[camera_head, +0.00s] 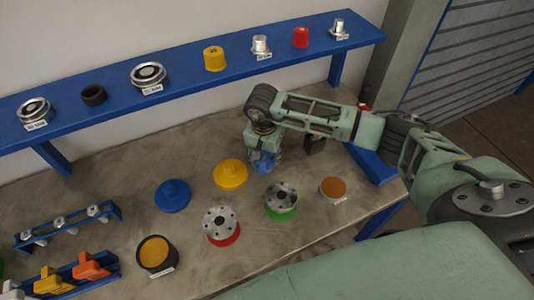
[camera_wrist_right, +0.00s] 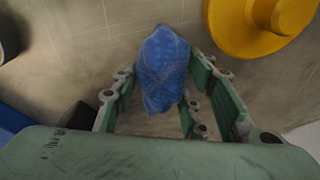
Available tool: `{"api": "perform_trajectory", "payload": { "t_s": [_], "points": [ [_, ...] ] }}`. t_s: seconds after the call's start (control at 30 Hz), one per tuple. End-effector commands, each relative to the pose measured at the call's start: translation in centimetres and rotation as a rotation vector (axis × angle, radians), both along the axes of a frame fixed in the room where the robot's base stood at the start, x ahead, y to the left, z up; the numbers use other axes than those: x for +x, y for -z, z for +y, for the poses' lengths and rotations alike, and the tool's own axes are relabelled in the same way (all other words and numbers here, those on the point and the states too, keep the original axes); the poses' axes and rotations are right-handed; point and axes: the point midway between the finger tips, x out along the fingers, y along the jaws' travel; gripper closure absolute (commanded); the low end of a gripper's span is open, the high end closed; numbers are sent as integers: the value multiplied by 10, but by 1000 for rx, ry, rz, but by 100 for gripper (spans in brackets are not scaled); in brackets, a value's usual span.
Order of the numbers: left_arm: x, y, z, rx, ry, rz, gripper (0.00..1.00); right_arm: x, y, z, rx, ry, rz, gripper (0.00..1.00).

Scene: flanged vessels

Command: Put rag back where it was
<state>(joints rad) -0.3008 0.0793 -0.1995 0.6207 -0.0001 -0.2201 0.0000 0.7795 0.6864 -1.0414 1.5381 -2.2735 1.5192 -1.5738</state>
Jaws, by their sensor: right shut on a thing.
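The blue rag (camera_wrist_right: 163,68) is crumpled between the fingers of my right gripper (camera_wrist_right: 165,85) in the right wrist view. In the head view the rag (camera_head: 264,161) shows below my right gripper (camera_head: 266,150), over the grey tabletop behind the flanges. My right gripper is shut on it. I cannot tell whether the rag touches the table. My left gripper is not in view.
A yellow flange (camera_head: 230,174) is close to the left of the rag, and a green-based metal flange (camera_head: 281,198) is in front. A blue flange (camera_head: 173,195) stands farther left. A blue shelf (camera_head: 200,72) with several parts runs along the wall behind.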

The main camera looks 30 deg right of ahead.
Motion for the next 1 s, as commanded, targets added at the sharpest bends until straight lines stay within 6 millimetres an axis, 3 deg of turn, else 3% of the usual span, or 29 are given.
{"api": "perform_trajectory", "payload": {
  "t_s": [0.2, 0.23, 0.43, 0.87, 1.0],
  "points": [
    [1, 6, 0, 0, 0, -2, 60, 0, 4, 0, -1, 0, -1, 80],
    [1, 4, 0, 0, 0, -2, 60, 0, 3, 0, -1, 1, -1, 58],
    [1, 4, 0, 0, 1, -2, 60, 0, 3, 0, 0, 0, 0, 41],
    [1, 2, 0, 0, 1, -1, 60, 1, -4, 0, 1, 0, -2, 41],
    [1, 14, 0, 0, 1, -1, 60, 0, -27, 2, -1, -3, -7, 41]
  ]
}}
